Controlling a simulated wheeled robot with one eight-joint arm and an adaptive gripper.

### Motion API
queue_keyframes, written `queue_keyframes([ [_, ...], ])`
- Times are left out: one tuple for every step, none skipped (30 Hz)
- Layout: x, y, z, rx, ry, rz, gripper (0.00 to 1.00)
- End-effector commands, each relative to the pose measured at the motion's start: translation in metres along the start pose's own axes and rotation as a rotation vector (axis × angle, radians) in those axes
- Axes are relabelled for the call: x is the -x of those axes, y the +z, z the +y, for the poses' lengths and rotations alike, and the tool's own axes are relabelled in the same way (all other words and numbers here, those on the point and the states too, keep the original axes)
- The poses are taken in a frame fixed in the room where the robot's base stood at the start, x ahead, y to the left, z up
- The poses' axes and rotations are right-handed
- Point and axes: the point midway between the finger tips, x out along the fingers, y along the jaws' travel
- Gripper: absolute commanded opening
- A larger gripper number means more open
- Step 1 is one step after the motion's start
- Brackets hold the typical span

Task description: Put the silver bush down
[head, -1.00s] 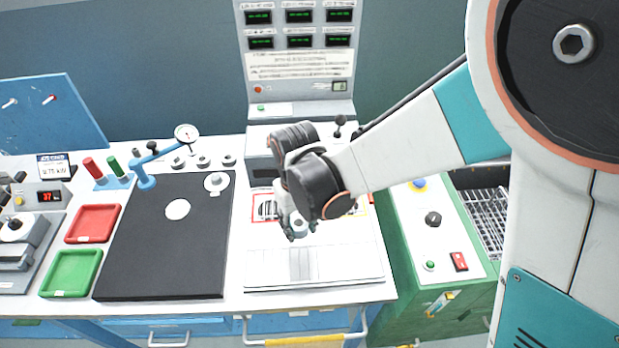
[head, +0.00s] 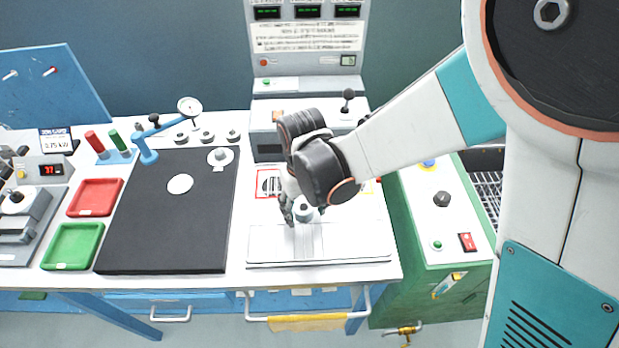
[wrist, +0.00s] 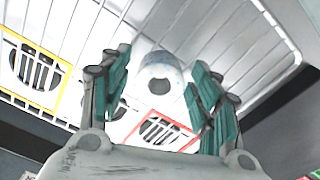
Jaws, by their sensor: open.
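The silver bush (wrist: 160,71) is a short, pale metal cylinder with a dark hole, seen in the wrist view between my fingers. My gripper (wrist: 158,76) is open, with a teal-padded finger on each side of the bush and visible gaps between pads and bush. A small grey part of the bush (head: 304,214) shows between the fingers there. Whether its base rests on the surface is hard to tell.
A red-framed marking (head: 268,184) lies behind the gripper. To the left are a black mat (head: 165,235), a blue dial-gauge stand (head: 147,155), and red (head: 95,197) and green (head: 73,246) trays. A green cabinet with controls (head: 437,215) stands to the right.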

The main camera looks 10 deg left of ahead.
Motion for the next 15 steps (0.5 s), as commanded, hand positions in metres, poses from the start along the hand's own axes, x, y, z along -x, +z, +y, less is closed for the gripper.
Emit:
queue_keyframes([
  [0.000, 0.000, 0.000, 0.000, 0.000, 0.000, 0.57],
  [0.000, 0.000, 0.000, 0.000, 0.000, 0.000, 0.57],
  [0.001, 0.000, 0.000, 0.000, 0.000, 0.000, 0.57],
  [0.002, 0.000, 0.000, 0.000, 0.000, 0.000, 0.57],
  [0.004, 0.000, 0.000, 0.000, 0.000, 0.000, 0.57],
  [0.007, 0.000, 0.000, 0.000, 0.000, 0.000, 0.57],
  [0.010, 0.000, 0.000, 0.000, 0.000, 0.000, 0.57],
  [0.014, 0.000, 0.000, 0.000, 0.000, 0.000, 0.57],
  [0.020, 0.000, 0.000, 0.000, 0.000, 0.000, 0.57],
  [0.025, 0.000, 0.000, 0.000, 0.000, 0.000, 0.57],
  [0.030, 0.000, 0.000, 0.000, 0.000, 0.000, 0.57],
  [0.037, 0.000, 0.000, 0.000, 0.000, 0.000, 0.57],
  [0.043, 0.000, 0.000, 0.000, 0.000, 0.000, 0.57],
  [0.048, 0.000, 0.000, 0.000, 0.000, 0.000, 0.57],
  [0.056, 0.000, 0.000, 0.000, 0.000, 0.000, 0.57],
])
